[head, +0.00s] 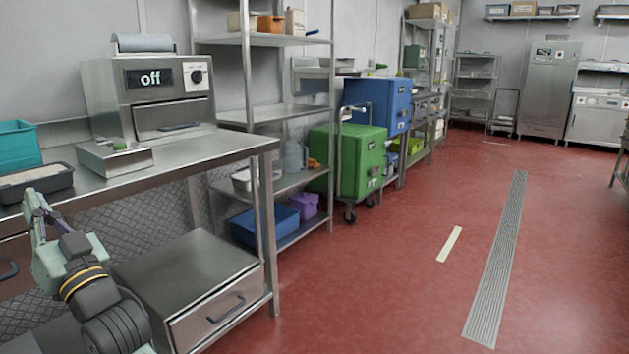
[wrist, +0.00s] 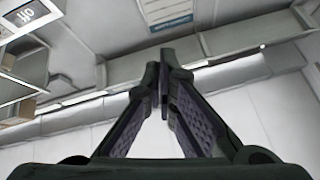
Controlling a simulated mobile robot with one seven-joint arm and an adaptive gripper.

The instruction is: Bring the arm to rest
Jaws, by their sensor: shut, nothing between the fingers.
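My gripper (head: 33,203) is at the lower left of the head view, pointing up in front of the steel table's front edge. My dark, banded arm runs down from it to the bottom of the picture. In the wrist view my gripper (wrist: 165,60) has its two fingertips together with nothing between them. Behind the fingers the wrist view shows pale wall and ceiling.
The steel table (head: 180,160) beside my arm bears a machine marked "off" (head: 148,95), a dark tray (head: 35,183) and a teal bin (head: 18,145). A steel drawer unit (head: 190,285) stands below. The red floor (head: 400,290) to the right is clear.

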